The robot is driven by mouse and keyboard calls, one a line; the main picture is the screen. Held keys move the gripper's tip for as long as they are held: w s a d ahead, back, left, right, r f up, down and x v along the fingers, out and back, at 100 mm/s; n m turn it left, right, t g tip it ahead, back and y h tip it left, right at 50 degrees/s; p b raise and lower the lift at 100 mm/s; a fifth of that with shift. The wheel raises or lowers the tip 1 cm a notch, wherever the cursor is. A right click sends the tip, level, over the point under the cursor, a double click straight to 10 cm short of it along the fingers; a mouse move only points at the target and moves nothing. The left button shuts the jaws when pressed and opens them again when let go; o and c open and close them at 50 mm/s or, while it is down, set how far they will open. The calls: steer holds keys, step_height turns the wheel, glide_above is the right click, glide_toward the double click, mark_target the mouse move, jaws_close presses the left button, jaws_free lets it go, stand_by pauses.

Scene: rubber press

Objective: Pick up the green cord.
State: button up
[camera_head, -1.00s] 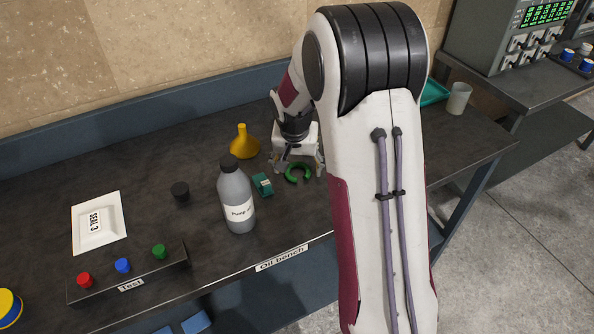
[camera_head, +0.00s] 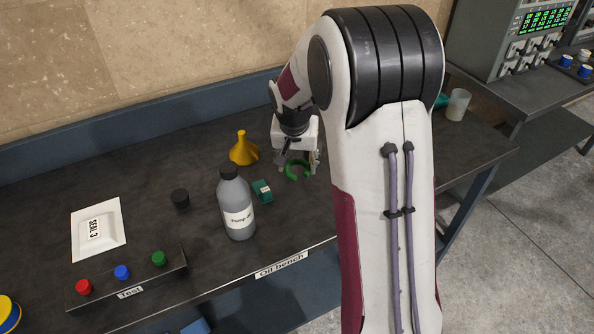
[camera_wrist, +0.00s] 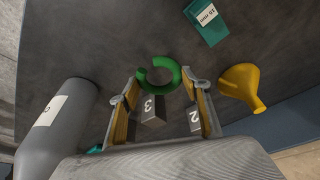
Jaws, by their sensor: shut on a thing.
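The green cord (camera_head: 298,171) is an open C-shaped ring, seen at the far side of the bench in the head view. In the wrist view the cord (camera_wrist: 172,69) sits between the fingertips, its gap facing left. My gripper (camera_head: 298,168) is shut on it, with a finger at each side of the ring; the wrist view shows the gripper (camera_wrist: 160,88) too. The cord appears to be held a little above the bench top. My forearm stands right of the cord in the head view.
A grey bottle (camera_head: 238,208), a teal box (camera_head: 262,191) and a yellow funnel (camera_head: 243,150) stand close by, left of my gripper. Numbered grey blocks (camera_wrist: 152,112) show below the cord.

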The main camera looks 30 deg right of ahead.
step_height(320, 180, up, 6)
steer(key=shift+r, duration=0.25)
